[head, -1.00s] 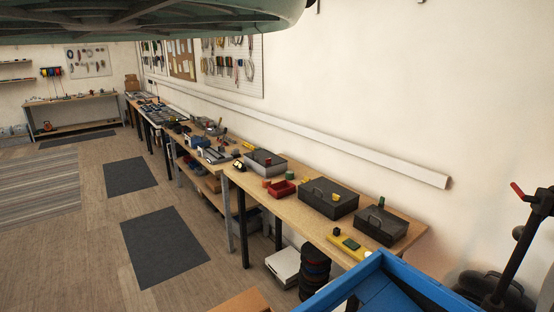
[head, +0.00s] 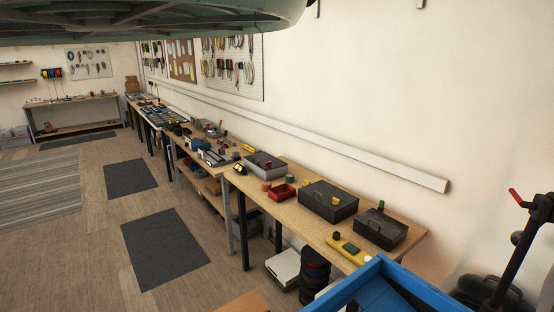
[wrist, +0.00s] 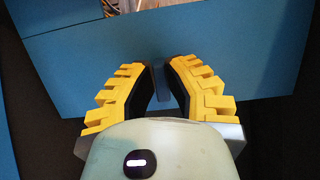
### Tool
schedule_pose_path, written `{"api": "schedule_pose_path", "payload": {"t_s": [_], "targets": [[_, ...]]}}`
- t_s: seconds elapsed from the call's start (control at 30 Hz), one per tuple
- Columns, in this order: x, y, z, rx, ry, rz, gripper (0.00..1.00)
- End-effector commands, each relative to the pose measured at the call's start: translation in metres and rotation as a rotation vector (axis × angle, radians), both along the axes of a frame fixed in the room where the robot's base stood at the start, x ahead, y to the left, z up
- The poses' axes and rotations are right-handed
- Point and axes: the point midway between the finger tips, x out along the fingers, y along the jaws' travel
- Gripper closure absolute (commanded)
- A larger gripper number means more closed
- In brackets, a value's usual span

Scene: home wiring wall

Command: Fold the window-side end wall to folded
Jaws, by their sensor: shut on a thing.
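A blue panel (wrist: 230,55) fills much of the wrist view. A straight seam crosses it, and an opening shows at its top edge. I take it to be the end wall, but cannot tell from these frames whether it is the window-side one. My gripper (wrist: 161,80), with yellow ribbed fingers and black pads, is shut on a small grey-blue piece in front of the panel. The fingers hide much of that piece. In the head view, a blue open frame (head: 368,283) shows at the bottom right, cut off by the edge. My gripper is out of that view.
A long workbench (head: 305,228) runs along the wall, with a dark toolbox (head: 328,201), a smaller dark box (head: 380,230) and a red tray (head: 283,192). A black post with a red lever (head: 517,197) stands at the right. The floor at left is open, with dark mats (head: 165,248).

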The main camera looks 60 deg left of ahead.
Motion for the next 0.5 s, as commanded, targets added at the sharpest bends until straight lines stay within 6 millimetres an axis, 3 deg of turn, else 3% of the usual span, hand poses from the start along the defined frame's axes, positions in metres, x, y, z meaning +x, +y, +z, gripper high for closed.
{"api": "schedule_pose_path", "payload": {"t_s": [0.5], "targets": [[0.0,-0.001,0.011,-0.002,-0.001,-0.001,1.0]]}}
